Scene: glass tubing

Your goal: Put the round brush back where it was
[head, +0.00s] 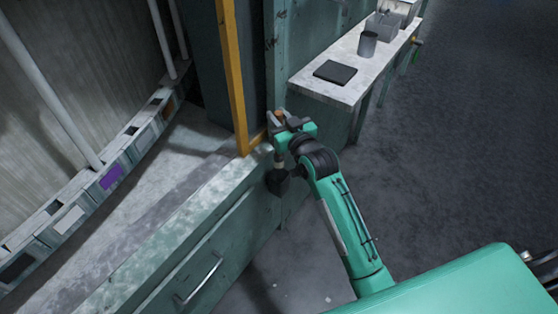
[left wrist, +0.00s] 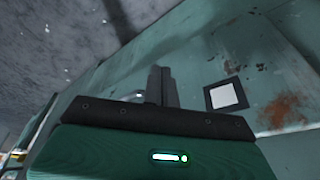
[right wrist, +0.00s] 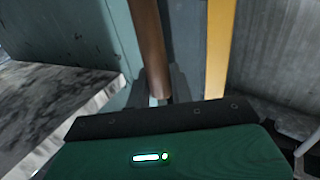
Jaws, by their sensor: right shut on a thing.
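My right gripper (head: 284,121) is shut on the round brush and holds it upright at the front corner of the bench. In the head view, the brush's dark head (head: 278,182) hangs below the gripper, beside the bench front. Its brown handle (right wrist: 149,45) stands between the fingers in the right wrist view. The brush head is hidden there. My left gripper (left wrist: 160,86) shows only in the left wrist view, with its fingers together and nothing seen between them. The brush's former place cannot be told from these frames.
A yellow post (head: 232,75) rises close to the right gripper. The bench (head: 195,222) has a drawer handle and a row of labelled bins (head: 65,220) at its back. A side counter (head: 352,70) holds a dark plate (head: 335,72) and a metal cup (head: 367,43).

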